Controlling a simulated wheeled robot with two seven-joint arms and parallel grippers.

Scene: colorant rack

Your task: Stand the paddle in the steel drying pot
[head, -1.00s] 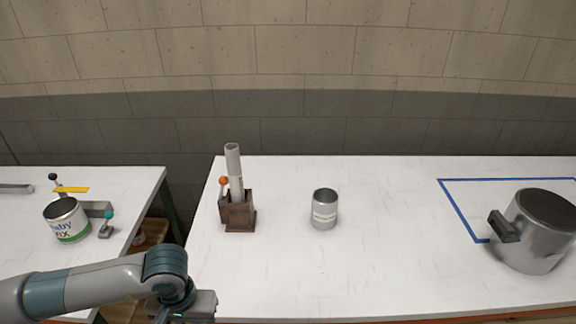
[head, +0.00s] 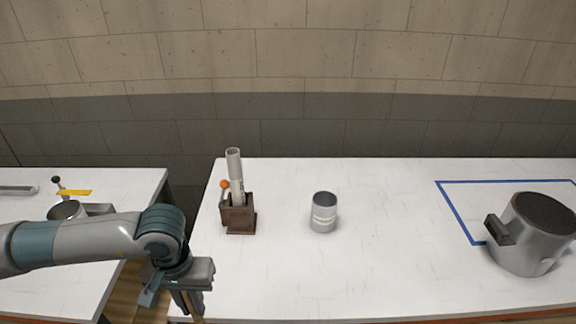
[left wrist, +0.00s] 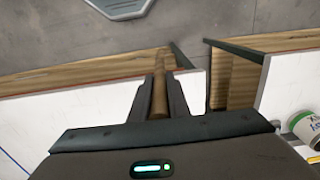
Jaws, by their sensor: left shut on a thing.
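My left gripper (head: 192,302) is shut on a brown wooden stick, the paddle (left wrist: 159,98), which shows between the fingers in the left wrist view. In the head view the gripper points down at the front left edge of the main table, and only a short piece of the paddle shows at the bottom edge. The paddle's far end is hard to make out. My right gripper is not in view.
A brown wooden block holder (head: 238,215) with a grey tube (head: 234,168) stands left of the steel pot. A large grey pot (head: 531,240) is at the right by a blue tape outline (head: 455,214). A gap separates the left table (head: 130,185). The table's middle right is clear.

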